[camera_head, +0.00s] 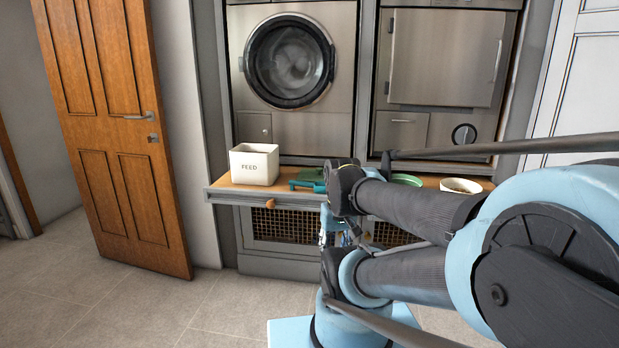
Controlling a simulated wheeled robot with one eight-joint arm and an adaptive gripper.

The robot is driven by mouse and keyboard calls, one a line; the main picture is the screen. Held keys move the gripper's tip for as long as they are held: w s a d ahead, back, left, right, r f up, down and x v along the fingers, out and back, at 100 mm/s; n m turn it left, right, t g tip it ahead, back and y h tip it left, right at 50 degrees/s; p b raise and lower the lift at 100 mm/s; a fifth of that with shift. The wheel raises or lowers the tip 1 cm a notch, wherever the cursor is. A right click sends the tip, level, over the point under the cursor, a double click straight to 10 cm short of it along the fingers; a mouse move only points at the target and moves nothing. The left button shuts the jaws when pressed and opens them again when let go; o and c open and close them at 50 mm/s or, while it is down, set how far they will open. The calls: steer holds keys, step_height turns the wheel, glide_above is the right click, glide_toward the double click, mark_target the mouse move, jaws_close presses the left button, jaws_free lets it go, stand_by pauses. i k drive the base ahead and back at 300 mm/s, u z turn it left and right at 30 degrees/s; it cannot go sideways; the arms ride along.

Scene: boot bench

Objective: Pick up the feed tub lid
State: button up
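A white square tub marked FEED (254,166) stands at the left end of the wooden bench top. Its top looks open, with no lid on it. Right of it lies a low green thing (305,181), partly hidden by my arm; I cannot tell if it is the lid. A round green, dish-like thing (407,180) lies further right, beyond my arm, and could also be the lid. My gripper (335,232) hangs in front of the bench, small and mostly hidden by my arm links. I cannot see its fingers clearly or anything held in it.
A white bowl (460,186) stands near the right end of the bench top (230,188). A steel washer (290,62) and a steel cabinet (445,58) rise behind. A wooden door (112,120) stands at the left. The tiled floor at front left is clear.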

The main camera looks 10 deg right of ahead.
mark_target(310, 175)
steer(key=z, duration=0.05)
steer(key=k, duration=0.6)
steer(key=z, duration=0.3)
steer(key=i, duration=1.45)
steer(key=u, duration=0.35)
